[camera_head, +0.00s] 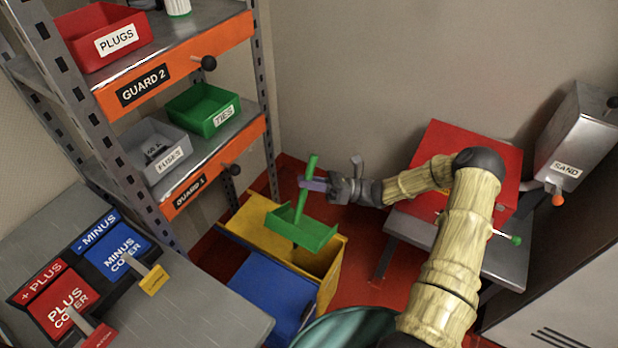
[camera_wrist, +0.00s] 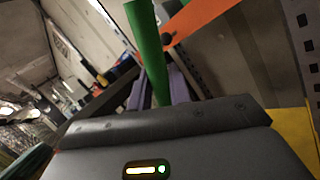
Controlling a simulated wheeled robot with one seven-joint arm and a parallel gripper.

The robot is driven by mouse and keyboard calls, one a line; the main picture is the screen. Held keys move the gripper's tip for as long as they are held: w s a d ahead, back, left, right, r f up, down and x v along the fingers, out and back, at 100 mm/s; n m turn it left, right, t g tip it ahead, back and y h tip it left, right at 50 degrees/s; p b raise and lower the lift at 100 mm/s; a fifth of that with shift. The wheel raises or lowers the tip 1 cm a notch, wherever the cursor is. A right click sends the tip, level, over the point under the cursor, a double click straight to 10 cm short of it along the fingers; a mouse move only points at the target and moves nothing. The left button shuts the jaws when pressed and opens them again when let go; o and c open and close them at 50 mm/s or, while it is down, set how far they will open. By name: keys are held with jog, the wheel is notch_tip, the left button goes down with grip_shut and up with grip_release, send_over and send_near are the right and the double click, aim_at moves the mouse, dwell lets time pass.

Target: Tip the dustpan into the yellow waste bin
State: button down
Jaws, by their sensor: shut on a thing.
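The green dustpan (camera_head: 301,232) is held above the yellow waste bin (camera_head: 330,275). Its green handle (camera_head: 309,172) points up and also shows in the wrist view (camera_wrist: 149,50). My gripper (camera_head: 312,185) has its purple fingers shut on the handle. The pan part hangs below the fingers, over the bin's opening, and looks tilted. I cannot tell whether anything lies in the pan. The bin's inside is partly hidden by the dustpan.
A grey shelf rack with orange boards (camera_head: 185,70) stands left of the bin. A blue box (camera_head: 268,302) is in front of it. A red box (camera_head: 470,165) on a grey table is to the right. A grey bench (camera_head: 205,315) is at the lower left.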

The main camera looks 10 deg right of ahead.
jog(key=shift+s+a, duration=0.1)
jog(key=shift+s, duration=0.05)
jog(key=shift+s+a+r+n+g+h+p, duration=0.2)
jog(key=shift+s+a+n+g+h, duration=0.05)
jog(key=shift+s+a+n, duration=0.35)
jog(key=shift+s+a+r+n+g+h+p, duration=0.15)
jog(key=shift+s+a+n+g+h+p, duration=0.1)
jog(key=shift+s+a+n, duration=0.3)
jog(key=shift+s+a+r+n+g+h+p, duration=0.2)
jog(key=shift+s+a+n, duration=0.2)
jog(key=shift+s, duration=0.35)
jog(key=shift+s+a+r+n+h, duration=0.2)
jog(key=shift+s+a+n+h, duration=0.2)
jog(key=shift+s+a+n, duration=0.4)
jog(key=shift+s+a+r+n+h, duration=0.15)
jog(key=shift+s+a+n+h, duration=0.35)
jog(key=shift+s, duration=0.45)
jog(key=shift+r, duration=0.1)
